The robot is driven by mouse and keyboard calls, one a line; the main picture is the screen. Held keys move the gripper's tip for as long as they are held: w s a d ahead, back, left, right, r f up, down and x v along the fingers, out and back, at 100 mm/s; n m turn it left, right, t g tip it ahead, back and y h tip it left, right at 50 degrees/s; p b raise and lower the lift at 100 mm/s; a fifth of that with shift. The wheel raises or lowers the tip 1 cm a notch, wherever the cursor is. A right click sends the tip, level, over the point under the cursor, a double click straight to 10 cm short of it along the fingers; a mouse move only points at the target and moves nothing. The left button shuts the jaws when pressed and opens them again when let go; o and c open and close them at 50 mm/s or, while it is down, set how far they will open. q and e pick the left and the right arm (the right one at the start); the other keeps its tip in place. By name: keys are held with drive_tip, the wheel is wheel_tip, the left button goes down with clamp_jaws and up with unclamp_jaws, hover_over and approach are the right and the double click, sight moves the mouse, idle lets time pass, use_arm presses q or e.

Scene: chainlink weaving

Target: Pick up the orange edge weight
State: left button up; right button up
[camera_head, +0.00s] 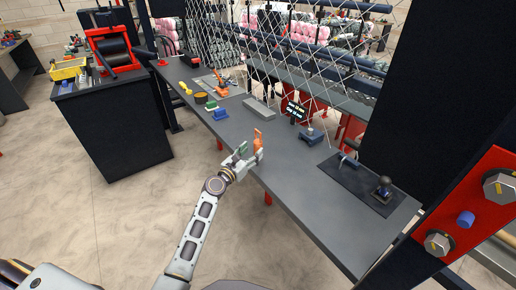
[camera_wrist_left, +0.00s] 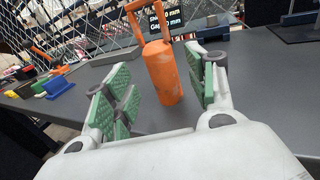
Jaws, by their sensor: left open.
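The orange edge weight (camera_head: 258,144) stands upright near the front edge of the grey table. In the left wrist view, the orange edge weight (camera_wrist_left: 163,75) is a worn cylinder with a handle on top, showing between and beyond the green-padded fingers. My left gripper (camera_head: 246,157) is at the table's front edge, right beside the weight. In the left wrist view, my left gripper (camera_wrist_left: 160,98) has its fingers spread apart with nothing held. I cannot tell whether the weight's lower part is between the pads. My right gripper does not show.
The grey table (camera_head: 290,182) holds a grey bar (camera_head: 258,109), a blue-grey clamp (camera_head: 312,136), a small display (camera_head: 294,110) and a dark mat (camera_head: 358,186). A blue block (camera_head: 221,114) stands further left. Chain-link mesh (camera_head: 290,60) hangs along the table's far side.

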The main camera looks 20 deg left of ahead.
sight(256, 148)
use_arm(q)
drive_tip(key=shift+w, duration=0.1)
idle(0.3)
drive_tip(key=shift+w+d, duration=0.2)
drive_tip(key=shift+w, duration=0.25)
drive_tip(key=shift+x, duration=1.85)
drive_tip(key=shift+w, duration=0.15)
drive_tip(key=c, duration=1.2)
clamp_jaws()
